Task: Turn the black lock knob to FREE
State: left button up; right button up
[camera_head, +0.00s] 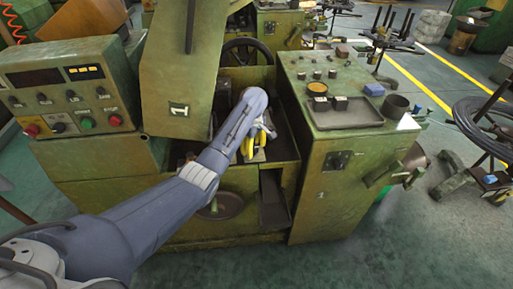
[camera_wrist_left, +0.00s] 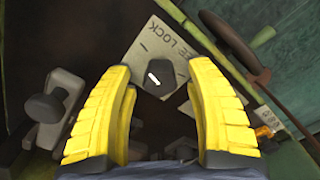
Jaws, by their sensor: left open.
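A white mark on the knob slants toward the upper left of that view. My left gripper (camera_wrist_left: 160,68) is open, its yellow fingers on either side of the knob's near end with gaps to it. In the head view my left gripper (camera_head: 255,146) reaches into the green machine's open bay, and the knob is hidden there. My right gripper is not in view.
A grey lever with a round end (camera_wrist_left: 46,107) lies left of the plate. A brown-handled tool or lever (camera_wrist_left: 235,48) lies to the right. The bay has green walls, a raised cover (camera_head: 180,75) and a control panel (camera_head: 70,85). A dark tray (camera_head: 345,122) sits on the right cabinet.

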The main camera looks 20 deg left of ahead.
pick_arm(q)
jog(key=shift+o, duration=0.3)
grip_shut()
